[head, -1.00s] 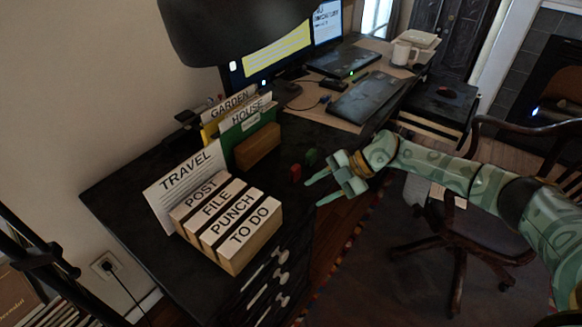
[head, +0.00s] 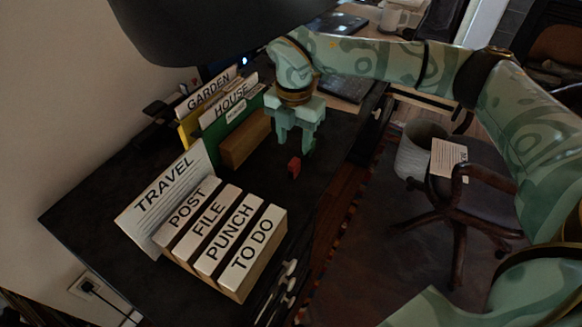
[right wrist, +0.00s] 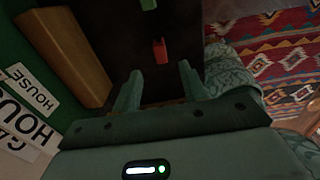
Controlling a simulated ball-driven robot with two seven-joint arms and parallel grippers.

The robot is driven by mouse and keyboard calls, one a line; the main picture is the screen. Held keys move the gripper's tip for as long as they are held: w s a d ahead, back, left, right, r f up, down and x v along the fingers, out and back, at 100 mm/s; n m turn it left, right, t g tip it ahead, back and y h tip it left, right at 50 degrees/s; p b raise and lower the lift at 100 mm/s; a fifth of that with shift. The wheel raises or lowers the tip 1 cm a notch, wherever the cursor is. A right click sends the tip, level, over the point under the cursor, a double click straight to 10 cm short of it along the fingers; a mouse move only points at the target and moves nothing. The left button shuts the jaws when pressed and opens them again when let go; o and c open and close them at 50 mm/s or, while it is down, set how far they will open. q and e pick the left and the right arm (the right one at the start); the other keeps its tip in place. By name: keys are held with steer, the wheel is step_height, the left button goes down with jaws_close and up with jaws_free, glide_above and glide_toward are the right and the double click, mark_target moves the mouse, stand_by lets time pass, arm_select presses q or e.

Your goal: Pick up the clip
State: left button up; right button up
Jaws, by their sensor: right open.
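A small red clip-like piece (head: 294,167) lies on the dark desk top, to the right of the wooden block. In the right wrist view the red piece (right wrist: 160,50) shows ahead of and between the fingertips, apart from them. A small green piece (right wrist: 148,4) lies farther off at that view's top edge; in the head view I cannot tell it from the green gripper. My right gripper (head: 295,146) is open and empty, pointing down over the desk just behind the red piece; its spread fingers (right wrist: 161,82) show in the wrist view. My left gripper is not in view.
A wooden block (head: 247,138) stands left of the gripper, beside the GARDEN and HOUSE folders (head: 228,108). The TRAVEL card (head: 165,200) and labelled boxes (head: 222,235) stand in front. The desk's right edge is close; a chair (head: 465,190) stands beyond.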

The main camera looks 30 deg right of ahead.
mark_target(294, 162)
step_height(294, 162, down, 2)
steer(key=shift+f, duration=0.2)
steer(key=shift+f+b, duration=0.55)
steer(key=shift+f, duration=0.25)
step_height(294, 162, down, 5)
steer(key=b, duration=0.2)
steer(key=shift+d+b, duration=0.1)
steer(key=shift+b, duration=0.25)
steer(key=shift+r, duration=0.25)
jaws_close()
